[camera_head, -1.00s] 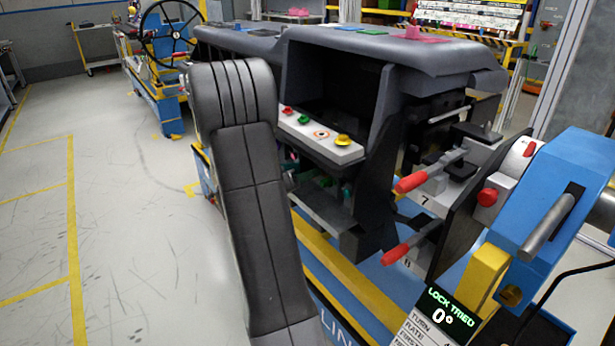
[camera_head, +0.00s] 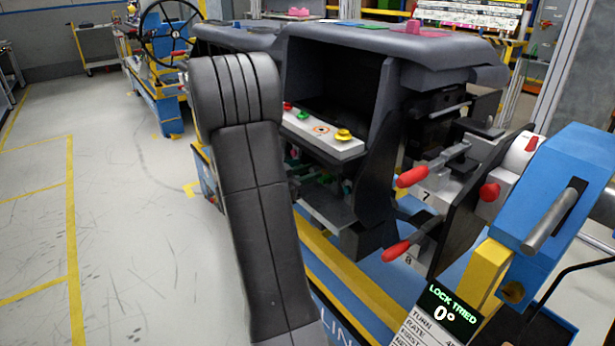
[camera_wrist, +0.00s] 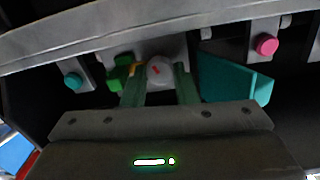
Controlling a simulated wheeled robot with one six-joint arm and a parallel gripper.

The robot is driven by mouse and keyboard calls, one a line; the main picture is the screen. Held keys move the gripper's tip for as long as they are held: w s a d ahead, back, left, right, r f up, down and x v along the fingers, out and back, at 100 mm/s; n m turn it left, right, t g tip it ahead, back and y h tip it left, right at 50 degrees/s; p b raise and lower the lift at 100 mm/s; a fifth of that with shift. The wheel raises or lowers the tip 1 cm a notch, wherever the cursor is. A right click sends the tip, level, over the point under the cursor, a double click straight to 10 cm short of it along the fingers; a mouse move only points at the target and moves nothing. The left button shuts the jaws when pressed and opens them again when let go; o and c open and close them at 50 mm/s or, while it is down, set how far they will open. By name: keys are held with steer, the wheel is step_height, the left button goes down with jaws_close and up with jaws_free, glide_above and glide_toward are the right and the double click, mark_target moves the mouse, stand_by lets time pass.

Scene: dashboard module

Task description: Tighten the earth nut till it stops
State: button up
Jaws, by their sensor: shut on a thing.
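In the wrist view my gripper (camera_wrist: 160,82) reaches in under the dashboard with two green fingers. They close on the sides of a round pale grey piece with a red mark (camera_wrist: 160,70), which appears to be the earth nut. Its thread and seat are hidden behind it. In the head view my dark arm stands in front of the dashboard module (camera_head: 410,46), and the nut cannot be made out there. A display (camera_head: 449,305) at the lower right reads "LOCK TRIED" and "0°".
Close around my fingers are a green piece (camera_wrist: 121,72), a teal block (camera_wrist: 235,82), a teal knob (camera_wrist: 73,80) and a pink knob (camera_wrist: 267,44). A grey edge (camera_wrist: 150,27) crosses above. Red-handled levers (camera_head: 412,177) stick out at right. The floor at left is clear.

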steer(key=m+b, duration=0.2)
steer(key=m, duration=0.1)
steer(key=m+b, duration=0.1)
steer(key=m, duration=0.1)
steer(key=shift+f, duration=0.25)
steer(key=m+b, duration=0.4)
steer(key=m, duration=0.1)
steer(key=shift+s+m+t+b, duration=0.1)
steer(key=shift+m+t+b, duration=0.2)
steer(key=shift+m+b, duration=0.1)
steer(key=m+b, duration=0.5)
steer(key=shift+d+f, duration=0.1)
steer(key=shift+f, duration=0.1)
steer(key=m+b, duration=0.4)
steer(key=shift+r, duration=0.1)
steer(key=shift+m+b, duration=0.6)
steer(key=shift+m, duration=0.1)
steer(key=shift+r, duration=0.1)
steer(key=o, duration=0.7)
steer(key=shift+r, duration=0.1)
